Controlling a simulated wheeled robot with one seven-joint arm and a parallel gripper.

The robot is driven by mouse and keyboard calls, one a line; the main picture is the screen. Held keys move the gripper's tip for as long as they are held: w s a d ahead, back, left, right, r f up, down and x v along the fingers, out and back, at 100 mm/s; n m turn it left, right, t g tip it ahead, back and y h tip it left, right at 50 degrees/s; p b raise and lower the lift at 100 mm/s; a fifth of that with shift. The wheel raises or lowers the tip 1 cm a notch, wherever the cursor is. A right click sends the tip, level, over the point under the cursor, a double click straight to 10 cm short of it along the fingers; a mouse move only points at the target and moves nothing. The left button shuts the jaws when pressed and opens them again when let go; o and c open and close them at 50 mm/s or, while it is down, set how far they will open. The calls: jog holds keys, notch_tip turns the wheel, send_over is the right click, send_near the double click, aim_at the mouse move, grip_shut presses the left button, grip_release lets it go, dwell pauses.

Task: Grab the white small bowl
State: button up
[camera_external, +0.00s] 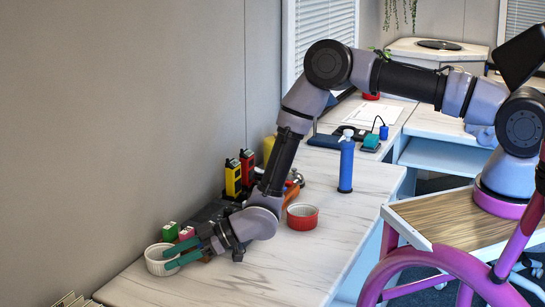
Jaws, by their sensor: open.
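The small white bowl (158,265) stands upright on the light desk near its front left end, close to the wall. My gripper (175,258) is at the bowl, reaching in from the right with its green fingers apart. The fingertips overlap the bowl's right rim in this view. Whether a finger is inside the bowl or touching it cannot be told.
A red bowl (302,216) stands on the desk right of my arm. Yellow and red devices (233,177) line the wall. A blue bottle (346,165) stands farther back. The desk's front right is clear.

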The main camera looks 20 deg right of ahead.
jog(key=shift+x, duration=1.35)
grip_shut()
